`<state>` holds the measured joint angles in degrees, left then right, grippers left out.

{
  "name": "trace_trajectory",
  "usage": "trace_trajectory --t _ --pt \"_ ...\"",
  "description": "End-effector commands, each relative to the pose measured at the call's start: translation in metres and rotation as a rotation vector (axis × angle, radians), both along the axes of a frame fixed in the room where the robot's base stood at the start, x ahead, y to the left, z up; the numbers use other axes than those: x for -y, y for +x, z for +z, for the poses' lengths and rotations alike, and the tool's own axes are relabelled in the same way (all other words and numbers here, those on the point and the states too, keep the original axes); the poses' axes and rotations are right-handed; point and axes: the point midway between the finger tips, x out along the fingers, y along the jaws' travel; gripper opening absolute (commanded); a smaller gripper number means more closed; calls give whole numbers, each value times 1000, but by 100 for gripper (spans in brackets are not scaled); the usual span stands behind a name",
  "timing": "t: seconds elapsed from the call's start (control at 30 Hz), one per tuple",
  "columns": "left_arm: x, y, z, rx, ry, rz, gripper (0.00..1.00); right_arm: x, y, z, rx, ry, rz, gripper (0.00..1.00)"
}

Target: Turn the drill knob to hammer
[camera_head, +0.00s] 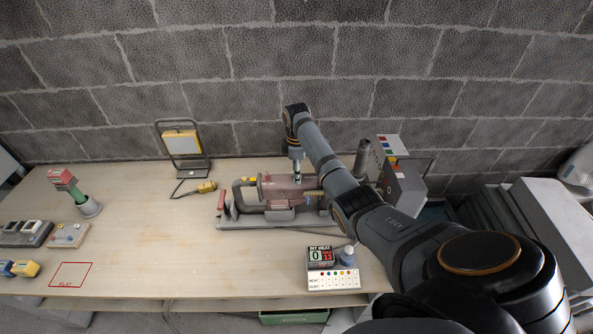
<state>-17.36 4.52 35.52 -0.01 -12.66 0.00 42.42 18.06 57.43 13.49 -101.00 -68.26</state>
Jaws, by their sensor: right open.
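The drill (287,190), a dull red and grey tool with a loop handle at its left end, lies on its side in a grey cradle (262,221) at the back middle of the table. My right arm reaches in from the lower right, over the table's right part. My right gripper (297,177) points down at the drill's upper middle and is open. It is small here, and I cannot tell whether it touches the drill. I cannot make out the mode knob or its setting. My left gripper is not in view.
A yellow work lamp (182,143) stands behind, with a yellow plug (206,187) beside it. A bit-heat display (321,257) stands at the front right. A holder (89,208) and small boxes (68,235) are at left. The table's middle front (190,255) is clear.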

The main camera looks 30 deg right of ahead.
Motion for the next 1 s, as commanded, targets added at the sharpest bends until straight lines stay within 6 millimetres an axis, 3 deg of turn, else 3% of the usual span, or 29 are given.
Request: trace_trajectory --t 0.07,0.43,0.77,1.0 --pt "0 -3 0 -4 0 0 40 0 0 0 0 0 0 51" --pt "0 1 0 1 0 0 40 0 0 0 0 0 0 1" --pt "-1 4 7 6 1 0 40 0 0 3 1 -1 -42 0" --pt "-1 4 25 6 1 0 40 0 0 5 0 0 -189 0"
